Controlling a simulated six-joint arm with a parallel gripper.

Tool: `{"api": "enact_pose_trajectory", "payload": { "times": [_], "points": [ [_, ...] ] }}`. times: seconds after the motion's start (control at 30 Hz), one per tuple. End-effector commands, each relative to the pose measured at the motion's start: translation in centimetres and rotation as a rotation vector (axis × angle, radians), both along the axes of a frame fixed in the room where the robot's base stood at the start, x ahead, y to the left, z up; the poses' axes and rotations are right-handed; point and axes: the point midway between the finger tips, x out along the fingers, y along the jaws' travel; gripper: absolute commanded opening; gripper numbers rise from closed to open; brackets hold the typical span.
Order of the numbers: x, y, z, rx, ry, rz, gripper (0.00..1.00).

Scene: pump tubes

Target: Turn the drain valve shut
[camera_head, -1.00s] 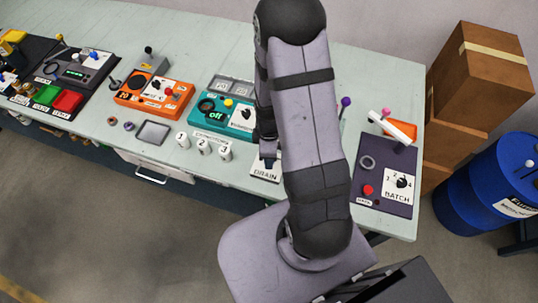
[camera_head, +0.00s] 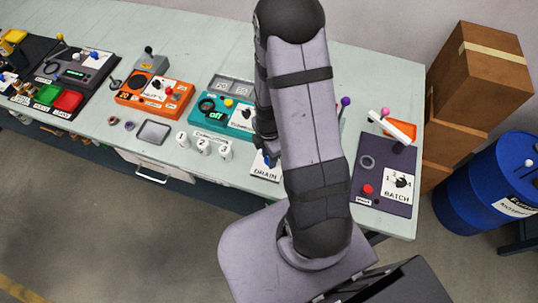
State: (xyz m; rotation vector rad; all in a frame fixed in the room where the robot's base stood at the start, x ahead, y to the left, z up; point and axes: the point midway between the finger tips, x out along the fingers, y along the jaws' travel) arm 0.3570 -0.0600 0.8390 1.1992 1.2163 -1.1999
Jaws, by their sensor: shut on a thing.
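A white plate marked DRAIN (camera_head: 265,174) lies near the front edge of the bench. A small blue part, the drain valve's handle (camera_head: 270,160), shows just above the lettering. My gripper (camera_head: 267,153) is at this handle, pointing down, and is shut on it. My own arm covers the plate's right side and much of the gripper. The handle's exact angle is hard to tell.
A teal unit reading "off" (camera_head: 232,118) and white cups numbered 1 to 3 (camera_head: 203,145) stand close on the left. The dark BATCH panel (camera_head: 372,190) with a red button lies right of my arm.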

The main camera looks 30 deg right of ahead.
Motion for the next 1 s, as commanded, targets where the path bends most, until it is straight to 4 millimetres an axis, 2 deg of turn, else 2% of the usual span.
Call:
{"api": "enact_pose_trajectory", "payload": {
  "times": [0.27,0.3,0.37,0.4,0.77,1.0],
  "points": [
    [0.1,0.0,0.1,-0.001,-0.003,0.005,0.04],
    [0.1,0.0,0.1,-0.001,-0.003,0.005,0.28],
    [0.1,0.0,0.1,-0.001,-0.003,0.004,0.43],
    [0.1,0.0,0.0,-0.001,-0.002,0.004,0.45],
    [0.1,0.0,0.2,-0.001,-0.002,0.002,0.45],
    [0.2,0.0,1.9,-0.001,-0.005,0.002,0.45]
  ]
}}
